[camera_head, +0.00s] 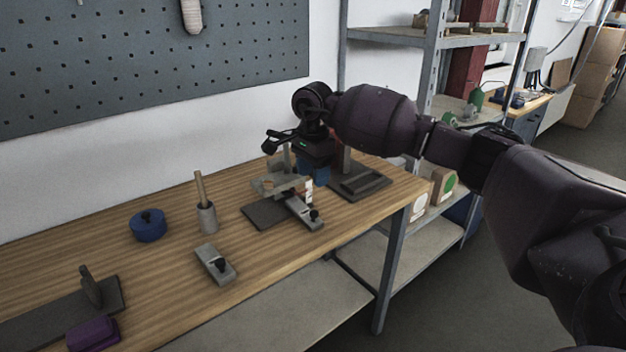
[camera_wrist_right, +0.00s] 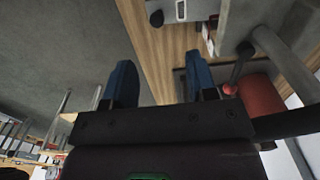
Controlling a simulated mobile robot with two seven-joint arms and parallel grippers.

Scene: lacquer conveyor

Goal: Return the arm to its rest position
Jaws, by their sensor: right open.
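My right arm (camera_head: 375,118) comes in from the right, bent, and reaches over the right end of the wooden workbench (camera_head: 170,288). My right gripper (camera_head: 316,172) points down beside a grey fixture, partly hidden by its own wrist. In the right wrist view my right gripper (camera_wrist_right: 160,82) has its two blue fingers wide apart, with nothing between them. The bench edge and grey floor lie beyond the fingers. My left gripper is not in view.
A grey fixture (camera_head: 264,187) stands on a dark plate close to the gripper. A dark tray (camera_head: 372,186) lies right of it. A grey block (camera_head: 211,261), a holder with a wooden stick (camera_head: 207,218) and a blue round container (camera_head: 148,228) stand further left. Metal shelving (camera_head: 432,60) rises behind the arm.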

